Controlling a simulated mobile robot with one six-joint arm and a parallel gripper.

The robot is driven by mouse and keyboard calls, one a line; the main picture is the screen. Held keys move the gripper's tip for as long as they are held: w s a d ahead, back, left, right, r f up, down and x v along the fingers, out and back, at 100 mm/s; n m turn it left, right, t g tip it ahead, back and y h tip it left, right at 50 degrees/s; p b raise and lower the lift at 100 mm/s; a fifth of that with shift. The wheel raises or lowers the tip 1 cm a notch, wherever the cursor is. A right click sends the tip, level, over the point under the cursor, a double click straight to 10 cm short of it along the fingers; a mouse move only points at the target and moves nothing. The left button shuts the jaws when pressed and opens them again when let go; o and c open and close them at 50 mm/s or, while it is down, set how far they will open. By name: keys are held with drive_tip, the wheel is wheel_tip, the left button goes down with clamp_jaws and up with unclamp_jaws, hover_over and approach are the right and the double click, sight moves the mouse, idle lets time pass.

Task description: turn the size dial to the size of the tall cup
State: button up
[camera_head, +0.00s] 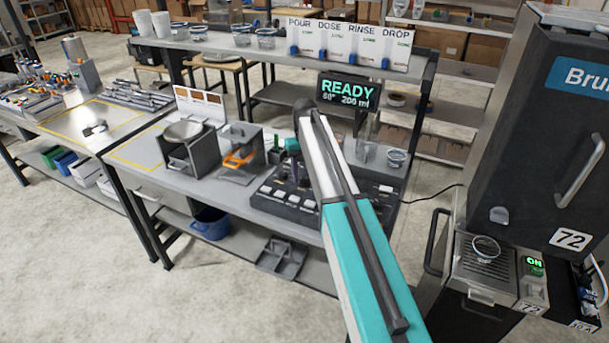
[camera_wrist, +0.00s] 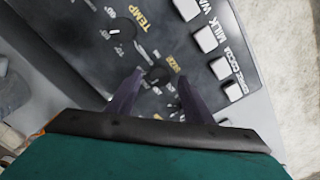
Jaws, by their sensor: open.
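The dark control panel (camera_head: 270,192) stands on the bench in the head view, partly hidden by my arm. In the wrist view the panel (camera_wrist: 185,45) fills the upper part, with a TEMP dial (camera_wrist: 122,30) and a lower dark dial (camera_wrist: 158,76) beside a yellow label that I cannot fully read. My gripper (camera_wrist: 160,75) is open, with its two fingers on either side of the lower dial; contact is not clear. The display (camera_head: 348,92) reads READY, 60°, 200 ml.
White buttons (camera_wrist: 205,39) run along the panel's right side. A grey box (camera_head: 188,150) and an orange-handled unit (camera_head: 240,152) stand left of the panel. A tall dark machine (camera_head: 560,130) stands at the right. A shelf (camera_head: 260,50) runs behind the bench.

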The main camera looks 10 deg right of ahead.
sight(305, 180)
wheel_tip(305, 180, up, 13)
drive_tip(key=p, duration=0.4)
drive_tip(key=shift+f, duration=0.2)
drive_tip(key=shift+s+f, duration=0.1)
